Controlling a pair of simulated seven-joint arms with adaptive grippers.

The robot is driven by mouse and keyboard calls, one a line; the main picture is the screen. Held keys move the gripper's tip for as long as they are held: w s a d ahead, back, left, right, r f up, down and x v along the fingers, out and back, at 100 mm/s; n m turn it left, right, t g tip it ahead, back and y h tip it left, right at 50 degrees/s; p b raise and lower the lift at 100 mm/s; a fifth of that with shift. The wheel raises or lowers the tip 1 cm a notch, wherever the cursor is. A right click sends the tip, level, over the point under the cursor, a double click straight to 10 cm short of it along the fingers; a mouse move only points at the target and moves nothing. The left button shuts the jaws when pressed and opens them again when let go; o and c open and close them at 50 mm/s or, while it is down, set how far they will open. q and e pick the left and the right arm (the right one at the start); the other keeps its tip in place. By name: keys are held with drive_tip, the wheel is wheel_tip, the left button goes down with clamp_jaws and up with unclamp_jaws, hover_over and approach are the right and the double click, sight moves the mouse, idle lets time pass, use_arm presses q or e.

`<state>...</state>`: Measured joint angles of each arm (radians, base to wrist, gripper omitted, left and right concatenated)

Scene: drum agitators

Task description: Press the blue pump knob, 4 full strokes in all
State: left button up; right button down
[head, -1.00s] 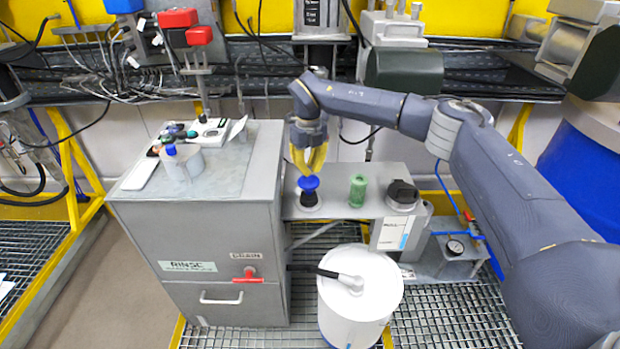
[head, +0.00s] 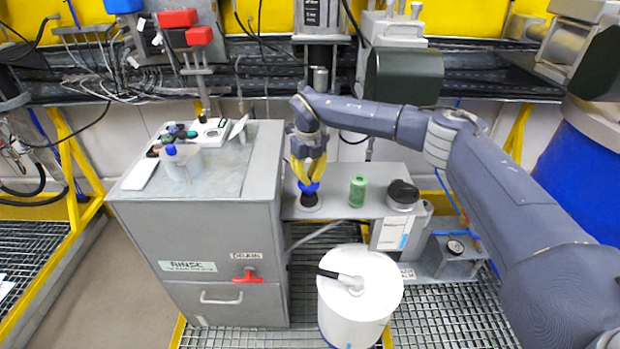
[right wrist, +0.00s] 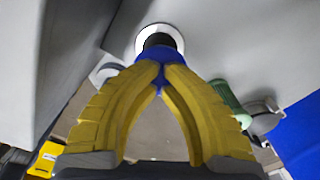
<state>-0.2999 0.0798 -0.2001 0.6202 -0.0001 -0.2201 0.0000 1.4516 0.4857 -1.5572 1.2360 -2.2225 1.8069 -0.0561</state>
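The blue pump knob (head: 309,188) sits on top of a black pump body (head: 309,199) on the grey shelf right of the grey cabinet. My right gripper (head: 307,180) points straight down with its yellow fingertips together, touching the top of the knob. In the right wrist view the blue knob (right wrist: 158,80) shows between and behind the fingertips, with the black body (right wrist: 158,40) and its pale round base beyond. The fingers partly hide the knob. The knob stands low, close to the black body. My left gripper is not in view.
A green bottle-like part (head: 358,191) and a black-capped part (head: 402,194) stand on the same shelf, right of the pump. A white drum (head: 360,300) with a hose fitting stands in front. The grey cabinet (head: 215,240) is close on the left.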

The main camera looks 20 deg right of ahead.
drive_tip(key=shift+f, duration=1.3)
drive_tip(key=shift+r, duration=3.25)
drive_tip(key=shift+f, duration=0.15)
drive_tip(key=shift+f, duration=3.1)
drive_tip(key=shift+r, duration=3.25)
drive_tip(key=shift+f, duration=0.15)
